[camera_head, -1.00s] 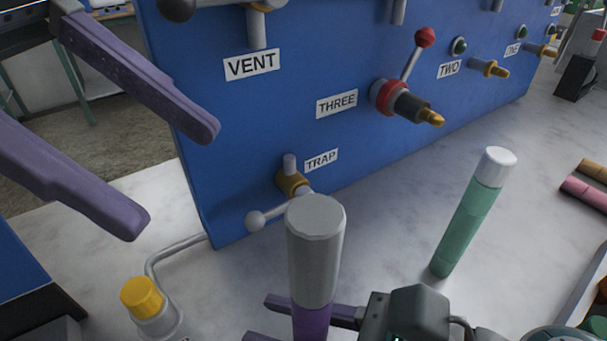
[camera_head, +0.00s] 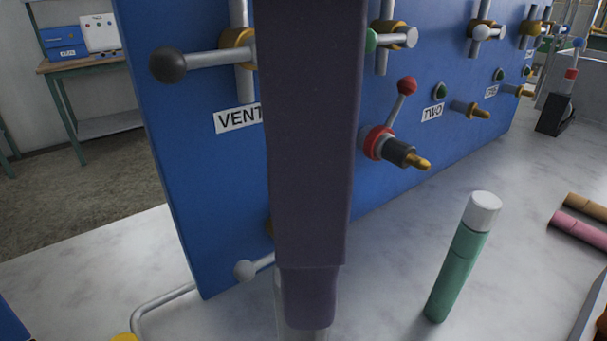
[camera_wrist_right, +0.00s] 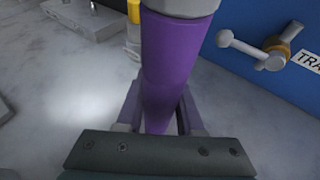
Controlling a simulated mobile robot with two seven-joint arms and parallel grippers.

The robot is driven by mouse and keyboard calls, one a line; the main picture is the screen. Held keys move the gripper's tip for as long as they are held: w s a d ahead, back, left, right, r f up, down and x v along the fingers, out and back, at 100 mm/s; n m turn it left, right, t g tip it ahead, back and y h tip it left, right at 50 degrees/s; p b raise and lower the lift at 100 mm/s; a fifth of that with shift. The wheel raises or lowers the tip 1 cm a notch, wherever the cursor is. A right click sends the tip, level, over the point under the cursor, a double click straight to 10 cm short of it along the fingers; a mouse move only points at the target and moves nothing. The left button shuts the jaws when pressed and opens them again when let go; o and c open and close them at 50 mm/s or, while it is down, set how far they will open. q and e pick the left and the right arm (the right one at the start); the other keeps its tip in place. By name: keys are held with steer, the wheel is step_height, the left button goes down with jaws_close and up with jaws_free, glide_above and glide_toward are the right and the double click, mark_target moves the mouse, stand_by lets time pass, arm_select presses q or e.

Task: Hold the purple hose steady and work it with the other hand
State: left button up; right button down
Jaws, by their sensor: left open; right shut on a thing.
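The purple hose (camera_wrist_right: 172,70) stands upright in the right wrist view, between the fingers of my right gripper (camera_wrist_right: 160,112), which is shut on it. Its grey end (camera_wrist_right: 185,5) is at the top of that view. In the head view, my left gripper (camera_head: 308,300) hangs down large and dark purple in the middle, close to the camera. It is open, seen nearly edge-on. It hides almost all of the hose; only a pale sliver of the grey end shows beside and below the fingertip. Whether it touches the hose cannot be told.
A blue panel (camera_head: 190,180) with valves, nozzles and labels stands behind. The TRAP lever's grey ball (camera_head: 246,270) sticks out at the lower left. A green hose (camera_head: 456,270) with a white cap stands tilted at right. A pink hose (camera_head: 582,227) lies beyond it on the pale worktop.

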arm_select(q)
steer(key=shift+f, duration=0.2)
step_height(320, 180, down, 12)
steer(key=shift+r, duration=0.25)
jaws_close()
stand_by(0.5)
